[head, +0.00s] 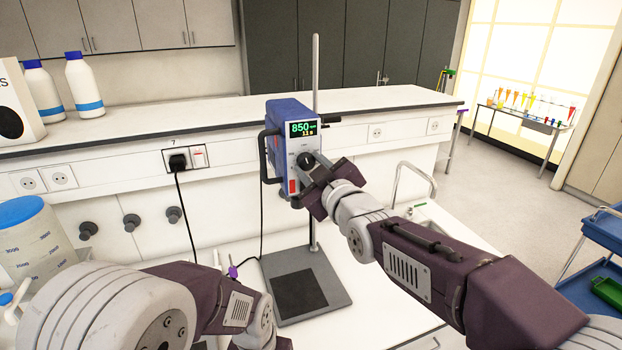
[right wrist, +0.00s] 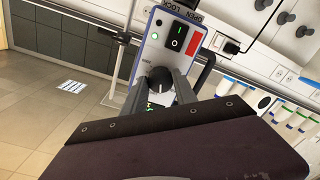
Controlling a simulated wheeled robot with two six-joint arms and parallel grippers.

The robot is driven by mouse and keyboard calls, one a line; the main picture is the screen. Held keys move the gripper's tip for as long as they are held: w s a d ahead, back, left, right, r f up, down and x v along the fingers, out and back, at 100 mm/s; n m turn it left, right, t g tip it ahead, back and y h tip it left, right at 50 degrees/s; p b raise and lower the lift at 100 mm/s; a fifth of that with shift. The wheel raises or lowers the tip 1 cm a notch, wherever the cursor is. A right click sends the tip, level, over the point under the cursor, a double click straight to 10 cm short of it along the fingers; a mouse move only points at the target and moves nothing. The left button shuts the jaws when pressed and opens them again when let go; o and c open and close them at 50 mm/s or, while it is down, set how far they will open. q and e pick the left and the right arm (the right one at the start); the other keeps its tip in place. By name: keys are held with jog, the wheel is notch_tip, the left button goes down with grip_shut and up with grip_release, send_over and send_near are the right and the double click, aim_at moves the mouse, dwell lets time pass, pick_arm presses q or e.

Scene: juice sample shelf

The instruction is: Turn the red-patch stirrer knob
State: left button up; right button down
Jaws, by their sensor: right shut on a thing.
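The blue stirrer (head: 283,150) hangs on a metal rod above its dark base plate. Its lit display reads 850 in green. The red patch (right wrist: 195,44) is on its front panel beside a switch with a green mark; it also shows in the head view (head: 292,187). The black stirrer knob (right wrist: 158,80) sits between the fingertips of my right gripper (right wrist: 161,88), which is shut on it. In the head view the right gripper (head: 308,168) partly covers the knob. My left arm is low at the left; its fingers are out of the picture.
The base plate (head: 335,283) stands on the white bench under the stirrer. A black cable runs from a wall plug (head: 178,161). A large container with a blue lid (head: 20,211) is at the left. White bottles (head: 84,88) stand on the upper shelf.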

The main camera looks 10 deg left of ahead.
jog(key=n+b, duration=0.1)
jog(key=n, duration=0.1)
jog(key=shift+f+n, duration=0.1)
jog(key=shift+n, duration=0.3)
jog(key=n, duration=0.2)
jog(key=shift+r+n, duration=0.2)
jog(key=shift+n, duration=0.1)
jog(key=n+p, duration=0.2)
jog(key=n, duration=0.2)
jog(key=shift+r+h+p, duration=0.1)
jog(key=shift+h+p, duration=0.2)
jog(key=shift+p, duration=0.05)
jog(key=n+p, duration=0.2)
jog(key=n, duration=0.2)
jog(key=shift+t, duration=0.3)
jog(key=n+p, duration=0.1)
jog(key=n, duration=0.2)
jog(key=shift+a+n+p, duration=0.1)
jog(key=shift+n+p, duration=0.55)
jog(key=shift+n, duration=0.85)
jog(key=c, duration=1)
grip_release()
